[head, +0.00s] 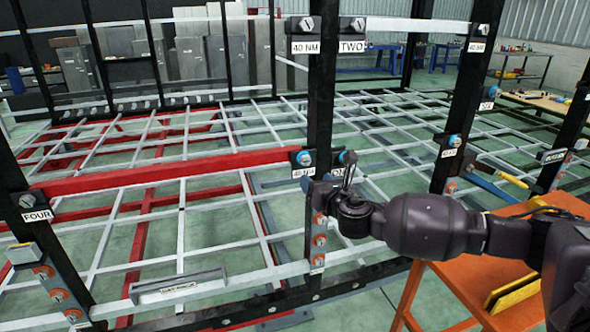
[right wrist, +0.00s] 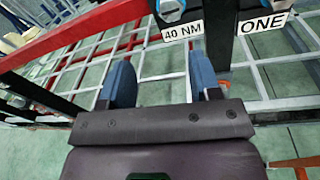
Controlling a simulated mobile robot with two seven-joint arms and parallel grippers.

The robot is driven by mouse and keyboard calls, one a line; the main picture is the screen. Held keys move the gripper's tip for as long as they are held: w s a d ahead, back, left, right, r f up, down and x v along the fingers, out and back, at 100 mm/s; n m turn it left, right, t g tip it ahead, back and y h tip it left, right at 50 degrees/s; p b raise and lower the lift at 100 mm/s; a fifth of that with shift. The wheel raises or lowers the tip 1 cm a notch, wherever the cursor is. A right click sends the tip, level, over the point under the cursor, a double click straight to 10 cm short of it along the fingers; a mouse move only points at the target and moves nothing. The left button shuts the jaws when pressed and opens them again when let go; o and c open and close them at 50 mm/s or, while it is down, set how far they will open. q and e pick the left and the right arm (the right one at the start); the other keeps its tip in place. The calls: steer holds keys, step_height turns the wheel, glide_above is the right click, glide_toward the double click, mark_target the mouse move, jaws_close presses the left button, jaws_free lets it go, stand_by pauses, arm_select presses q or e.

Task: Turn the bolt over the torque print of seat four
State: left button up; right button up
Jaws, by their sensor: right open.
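A plate marked FOUR (head: 37,215) sits at the left end of a red beam (head: 170,172), with a grey bolt (head: 27,200) above it. The beam's right end meets a black post, where a 40 NM print (head: 303,172) lies under a blue bolt (head: 303,158). In the right wrist view, that print (right wrist: 183,31) and the lower part of its bolt (right wrist: 170,7) show at the top edge. My right gripper (head: 347,178) is open and empty, just right of and below the print. Its two blue fingers (right wrist: 162,82) point up towards the print, apart from the bolt. My left gripper is out of view.
A ONE plate (right wrist: 263,24) sits right beside the 40 NM print. Higher on the post are another 40 NM print (head: 304,48) and a TWO plate (head: 352,47). Orange-washered bolts (head: 320,240) line the post below. An orange table (head: 480,275) stands at right.

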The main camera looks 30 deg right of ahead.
mark_target(307, 162)
steer(key=w+d+n, duration=0.1)
steer(key=w+n, duration=0.1)
steer(key=w, duration=0.1)
steer(key=w+d+n+h, duration=0.1)
steer(key=w+n, duration=0.1)
steer(key=w, duration=0.1)
steer(key=w+d+n+h, duration=0.1)
steer(key=w+n, duration=0.1)
steer(key=w, duration=0.1)
steer(key=shift+w+r+n+t+b, duration=0.2)
steer(key=shift+w+n+t+b, duration=0.1)
steer(key=shift+w+n, duration=0.1)
stand_by(0.4)
steer(key=c, duration=0.9)
